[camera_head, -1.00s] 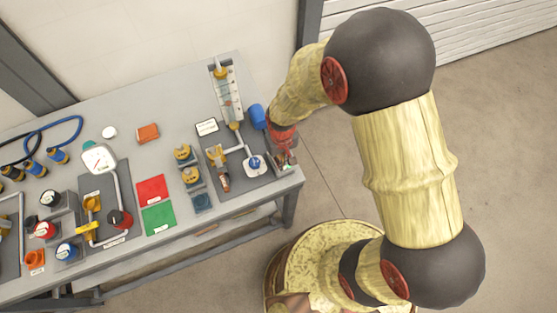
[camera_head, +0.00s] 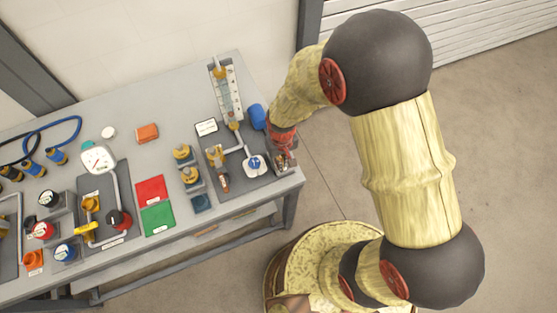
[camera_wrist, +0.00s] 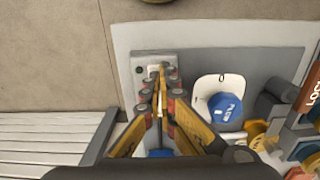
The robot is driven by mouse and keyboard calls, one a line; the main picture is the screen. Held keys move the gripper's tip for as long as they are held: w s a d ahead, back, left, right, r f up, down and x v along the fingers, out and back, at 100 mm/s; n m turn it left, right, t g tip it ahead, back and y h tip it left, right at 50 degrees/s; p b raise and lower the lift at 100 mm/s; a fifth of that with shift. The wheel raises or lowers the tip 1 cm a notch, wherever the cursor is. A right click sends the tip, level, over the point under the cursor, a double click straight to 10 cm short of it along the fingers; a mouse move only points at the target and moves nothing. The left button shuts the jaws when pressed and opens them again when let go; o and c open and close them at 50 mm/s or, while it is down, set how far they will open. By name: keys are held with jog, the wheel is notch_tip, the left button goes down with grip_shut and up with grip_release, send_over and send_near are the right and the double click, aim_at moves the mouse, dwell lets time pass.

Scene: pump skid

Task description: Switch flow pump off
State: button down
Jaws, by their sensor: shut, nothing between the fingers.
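My gripper (camera_wrist: 161,74) is shut with nothing between its fingers. Its fingertips are over a grey switch box (camera_wrist: 140,60) with a pale switch plate and a small dark round spot beside it. The fingers cover much of the switch, so I cannot tell its position or whether they touch it. In the head view my gripper (camera_head: 283,150) is at the right end of the bench, beside the blue pump body (camera_head: 257,117). A little blue also shows low behind the gripper in the wrist view.
A blue knob (camera_wrist: 226,108) on a white plate stands right of the fingers in the wrist view. A clear flow tube (camera_head: 228,95) stands behind. Red (camera_head: 151,190) and green (camera_head: 157,219) mats lie on the bench (camera_head: 120,140). Floor is open beyond its right edge.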

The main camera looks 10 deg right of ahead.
jog(key=shift+r+p, duration=2.45)
jog(key=shift+r, duration=1)
